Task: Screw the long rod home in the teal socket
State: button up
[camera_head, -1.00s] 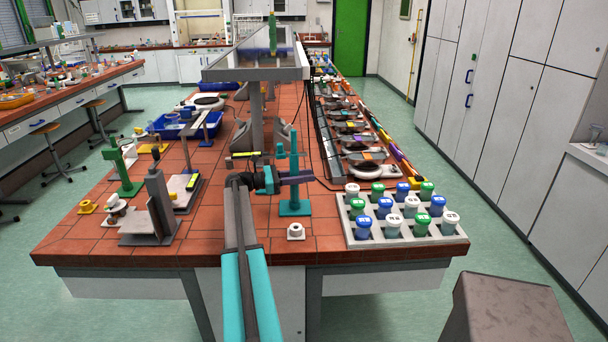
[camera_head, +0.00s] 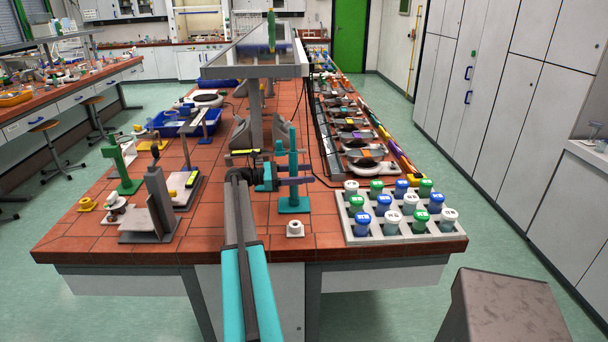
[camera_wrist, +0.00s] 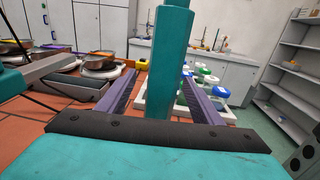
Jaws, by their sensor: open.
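A tall teal post (camera_head: 293,152) stands upright on a flat teal base (camera_head: 294,205) near the front middle of the bench. I take the post as the long rod and the base as the teal socket; the joint between them is not clear. My gripper (camera_head: 296,181), with purple fingers, reaches in from the left at the post's lower half. In the wrist view the post (camera_wrist: 172,55) rises between the two spread purple fingers, with a gap at each side. My gripper is open and not holding it.
A rack of capped jars (camera_head: 345,232) stands at right. A small white socket (camera_head: 295,229) sits in front of the teal base. A green stand (camera_head: 122,168) and grey upright plate (camera_head: 158,200) are at left. A raised shelf (camera_head: 255,72) stands behind.

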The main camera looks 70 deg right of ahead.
jog(key=shift+n+t+h, duration=0.3)
jog(key=shift+h, duration=0.1)
jog(key=n+t+h, duration=0.2)
jog(key=w+d+n+t+h, duration=0.1)
jog(key=n+t+h, duration=0.1)
jog(key=n+t+h+p, duration=0.1)
jog(key=t+h, duration=0.1)
jog(key=shift+w+d+n+h, duration=0.15)
jog(key=shift+d+n+h, duration=0.15)
jog(key=shift+n, duration=0.1)
jog(key=shift+t, duration=0.3)
jog(key=n+t+h+b, duration=0.1)
jog(key=n+t, duration=0.1)
jog(key=t, duration=0.1)
jog(key=w+n+t+h+b, duration=0.1)
jog(key=n+t, duration=0.1)
jog(key=t, duration=0.1)
jog(key=w+n+t+h+b, duration=0.1)
jog(key=n+t, duration=0.1)
jog(key=shift+d+t, duration=0.25)
jog(key=shift+t, duration=0.15)
